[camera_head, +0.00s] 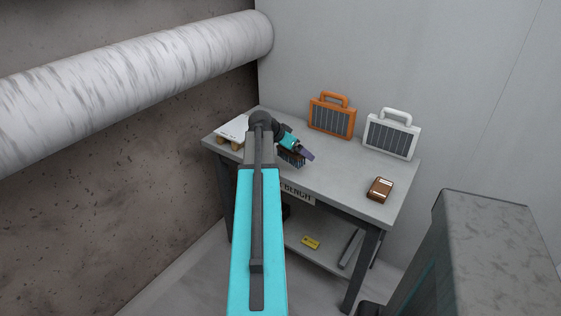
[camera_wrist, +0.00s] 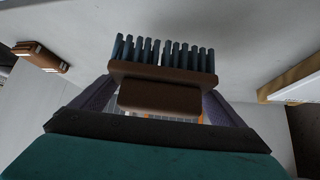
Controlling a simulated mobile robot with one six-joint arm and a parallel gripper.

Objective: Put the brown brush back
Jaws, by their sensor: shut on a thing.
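The brown brush (camera_wrist: 160,97) is in my gripper (camera_wrist: 158,105), seen in the wrist view. Its brown back is between the two purple fingers and its dark bristles point away toward the top of the picture. In the head view my gripper (camera_head: 303,152) is over the middle of the grey bench (camera_head: 330,178). The brush (camera_head: 291,157) is partly hidden there by the gripper, and I cannot tell whether it touches the bench top.
An orange case (camera_head: 331,121) and a white case (camera_head: 390,135) stand at the bench's back. A brown block with pale stripes (camera_head: 380,189) lies at the right. A white board on wooden supports (camera_head: 232,128) is at the left. A pale pipe (camera_head: 140,72) runs along the wall.

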